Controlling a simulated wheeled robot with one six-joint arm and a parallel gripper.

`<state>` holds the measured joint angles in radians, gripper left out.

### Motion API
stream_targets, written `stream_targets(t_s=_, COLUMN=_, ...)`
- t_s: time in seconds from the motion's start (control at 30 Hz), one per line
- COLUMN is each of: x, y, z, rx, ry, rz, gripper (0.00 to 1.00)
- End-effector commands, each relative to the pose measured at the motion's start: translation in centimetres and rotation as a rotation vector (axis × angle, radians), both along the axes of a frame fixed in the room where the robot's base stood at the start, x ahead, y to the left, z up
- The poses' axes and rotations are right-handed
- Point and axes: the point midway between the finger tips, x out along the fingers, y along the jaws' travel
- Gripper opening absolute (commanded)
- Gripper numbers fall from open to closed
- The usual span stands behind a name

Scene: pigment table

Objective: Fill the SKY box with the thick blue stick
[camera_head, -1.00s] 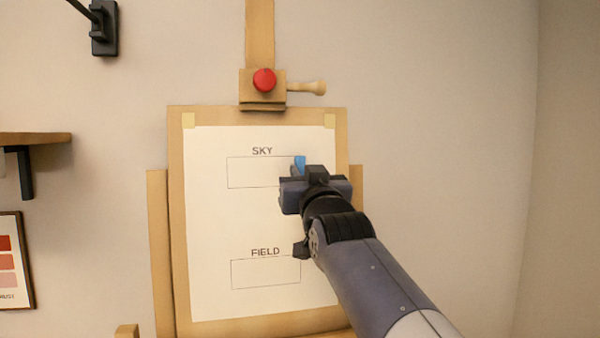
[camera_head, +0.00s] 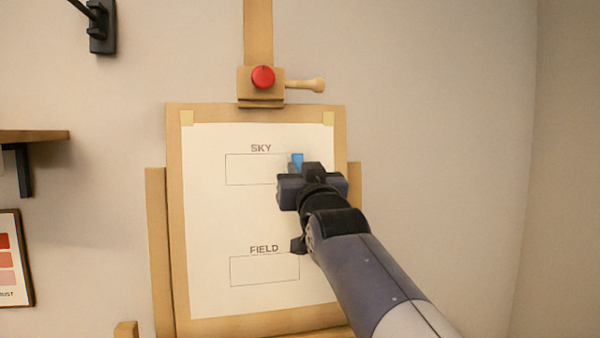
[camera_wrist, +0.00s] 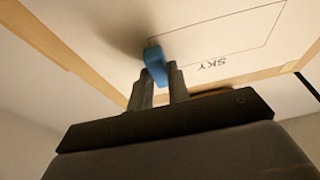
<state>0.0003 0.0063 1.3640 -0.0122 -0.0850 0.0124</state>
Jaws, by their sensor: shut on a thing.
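The SKY box (camera_head: 250,170) is an empty outlined rectangle on the white paper (camera_head: 215,220), with no blue mark visible in it. Its right end is hidden behind my gripper in the head view. The SKY box also shows in the wrist view (camera_wrist: 225,45), upside down. My gripper (camera_head: 303,172) is shut on the thick blue stick (camera_head: 297,160), near the box's upper right. In the wrist view the blue stick (camera_wrist: 155,62) sits between my two fingers (camera_wrist: 160,88), its end at or close to the paper beside the box's end. I cannot tell whether it touches.
The paper is taped to a wooden board (camera_head: 175,200) on an easel. A FIELD box (camera_head: 264,270) is outlined below, also empty. A red knob (camera_head: 263,77) and wooden peg (camera_head: 305,85) are above. A shelf (camera_head: 35,136) is at the left.

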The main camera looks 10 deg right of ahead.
Motion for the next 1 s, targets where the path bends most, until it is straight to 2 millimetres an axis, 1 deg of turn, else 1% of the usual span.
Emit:
stream_targets(t_s=0.4, x=0.86, y=0.0, z=-0.1, rx=0.0, ry=0.0, rz=0.0, gripper=0.0)
stream_targets(t_s=1.0, x=0.6, y=0.0, z=-0.06, rx=0.0, ry=-0.001, rz=0.0, gripper=0.0)
